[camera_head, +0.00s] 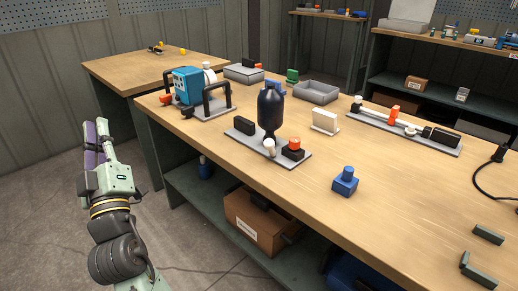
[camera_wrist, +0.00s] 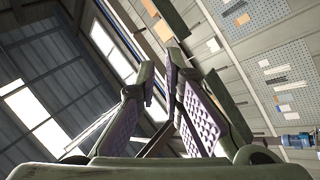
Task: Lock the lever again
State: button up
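No part is plainly recognisable as the lever at this size. A base plate (camera_head: 245,137) on the bench carries a dark upright vessel (camera_head: 271,108), a white round part (camera_head: 269,146) and a black block with an orange top (camera_head: 293,143). A long grey plate (camera_head: 372,122) at the right carries a pipe with an upright orange part (camera_head: 396,112), perhaps a handle. My gripper (camera_head: 96,130) is raised left of the bench, away from all of these. In the wrist view its purple-padded fingers (camera_wrist: 160,75) stand apart with nothing between them.
A blue pump unit (camera_head: 187,86) with black handles stands at the bench's left end. A blue fitting (camera_head: 345,181), white block (camera_head: 325,121) and grey tray (camera_head: 316,92) also lie on the bench (camera_head: 270,190). A black cable (camera_head: 480,178) lies at the right. The front middle is mostly clear.

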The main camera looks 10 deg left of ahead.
jog(key=w+d+f+h, duration=0.2)
jog(key=w+f+h, duration=0.1)
jog(key=w+d+f+h, duration=0.1)
jog(key=w+f+h, duration=0.1)
jog(key=shift+w+f+m+t+p, duration=0.15)
jog(key=shift+f+m+t+p, duration=0.1)
jog(key=shift+m+t+p, duration=0.1)
grip_shut()
jog(key=w+d+f+g+h+p, duration=0.1)
jog(key=w+d+f+h, duration=0.1)
jog(key=d+f+h, duration=0.5)
jog(key=w+d+f+g+h+p, duration=0.1)
jog(key=w+d+f+h, duration=0.1)
jog(key=d+f+h, duration=0.6)
jog(key=d+h, duration=0.1)
jog(key=d, duration=0.3)
jog(key=shift+d+g+h+p, duration=0.25)
jog(key=shift+g+h+p, duration=0.05)
jog(key=shift+g+h, duration=0.1)
jog(key=shift+m, duration=0.25)
jog(key=p, duration=0.4)
send_near(271, 147)
jog(key=w, duration=0.2)
jog(key=w+d, duration=0.1)
jog(key=w, duration=0.1)
jog(key=shift+w+r, duration=0.15)
jog(key=shift+w, duration=0.2)
jog(key=shift+p+x, duration=0.3)
jog(key=shift+x, duration=0.55)
